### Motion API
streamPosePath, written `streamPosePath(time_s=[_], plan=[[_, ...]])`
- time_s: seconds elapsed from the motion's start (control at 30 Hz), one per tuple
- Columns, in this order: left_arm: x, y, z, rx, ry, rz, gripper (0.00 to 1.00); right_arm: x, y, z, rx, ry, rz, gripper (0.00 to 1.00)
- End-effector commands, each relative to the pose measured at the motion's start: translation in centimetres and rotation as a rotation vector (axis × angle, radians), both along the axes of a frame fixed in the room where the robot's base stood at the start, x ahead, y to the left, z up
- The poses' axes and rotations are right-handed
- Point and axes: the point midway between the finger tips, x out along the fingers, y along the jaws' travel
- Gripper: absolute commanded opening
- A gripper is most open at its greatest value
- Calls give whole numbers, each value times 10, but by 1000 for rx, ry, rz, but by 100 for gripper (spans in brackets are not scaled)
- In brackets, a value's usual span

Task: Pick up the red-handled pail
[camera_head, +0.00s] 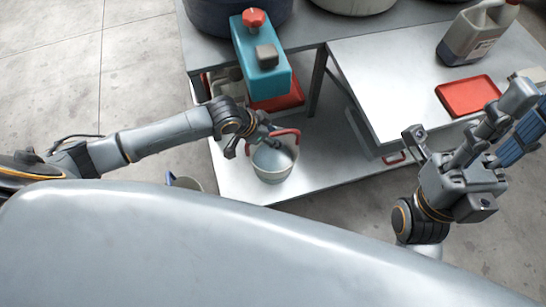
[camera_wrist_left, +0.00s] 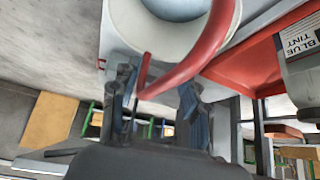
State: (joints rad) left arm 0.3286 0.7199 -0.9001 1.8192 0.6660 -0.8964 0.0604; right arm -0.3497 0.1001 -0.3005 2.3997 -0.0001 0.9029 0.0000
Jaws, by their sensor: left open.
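The pail (camera_head: 272,163) is pale with a red handle (camera_head: 286,133) and stands upright on the metal lower shelf. My left gripper (camera_head: 255,141) is just to the left of the handle, at the pail's rim. In the left wrist view the pail (camera_wrist_left: 120,25) is at the top, and the handle (camera_wrist_left: 205,50) curves down to a point between the two spread fingers of my left gripper (camera_wrist_left: 155,110). The gripper is open, with gaps beside the handle. My right gripper (camera_head: 505,125) is at the right, away from the pail; its fingertips are partly cut off.
A red tray (camera_head: 467,96) and a jug (camera_head: 475,35) are on the metal table (camera_head: 385,70) at right.

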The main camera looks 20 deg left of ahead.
Motion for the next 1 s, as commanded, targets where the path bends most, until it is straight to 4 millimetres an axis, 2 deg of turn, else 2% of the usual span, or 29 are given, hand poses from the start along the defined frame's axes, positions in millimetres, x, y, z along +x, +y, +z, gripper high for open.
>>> streamPosePath(time_s=[0.1, 0.33, 0.83, 1.0], plan=[[0, 0, 1, 0, 0, 0, 45, 0, 0, 0, 0, 1, 0, 28], [0, 0, 0, 0, 0, 1, 0, 0, 0, 0, -1, 2, 0, 28], [1, -1, 3, -5, -5, 0, 0, 1, 0, 1, -1, 5, -1, 28], [1, -1, 5, -5, -5, 1, 0, 7, 1, 2, -11, 36, -3, 28]])
